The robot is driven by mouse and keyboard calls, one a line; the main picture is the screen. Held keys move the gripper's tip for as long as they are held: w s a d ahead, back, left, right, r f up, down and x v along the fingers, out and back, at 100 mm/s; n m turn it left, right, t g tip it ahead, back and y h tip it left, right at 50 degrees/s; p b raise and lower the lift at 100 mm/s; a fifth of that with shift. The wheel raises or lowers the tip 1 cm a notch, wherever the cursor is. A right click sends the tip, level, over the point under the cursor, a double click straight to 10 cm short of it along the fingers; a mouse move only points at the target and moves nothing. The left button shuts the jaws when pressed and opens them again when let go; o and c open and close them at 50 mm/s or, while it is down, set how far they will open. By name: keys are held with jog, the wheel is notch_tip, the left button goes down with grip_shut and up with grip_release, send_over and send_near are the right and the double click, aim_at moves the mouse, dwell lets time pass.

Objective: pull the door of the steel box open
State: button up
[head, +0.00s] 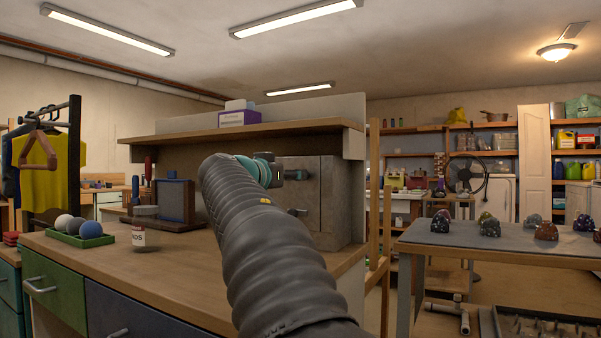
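The steel box (343,206) is a grey cube standing at the right end of the wooden workbench (170,262), under a shelf. A handle (298,212) shows on its front, just right of my arm. The door looks shut, though my arm hides the left part of the front. My arm reaches from the bottom middle up toward the box. Its teal and dark end (290,175) is in front of the upper part of the box, above the handle. My gripper's fingers are too small and hidden to make out, and I cannot tell whether they touch the box.
A purple box (239,118) sits on the shelf above. A table (500,240) with several dark speckled lumps stands right, beyond a gap.

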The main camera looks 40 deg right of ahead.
jog(key=p+x, duration=0.1)
jog(key=x, duration=0.5)
jog(key=shift+a, duration=0.1)
grip_shut()
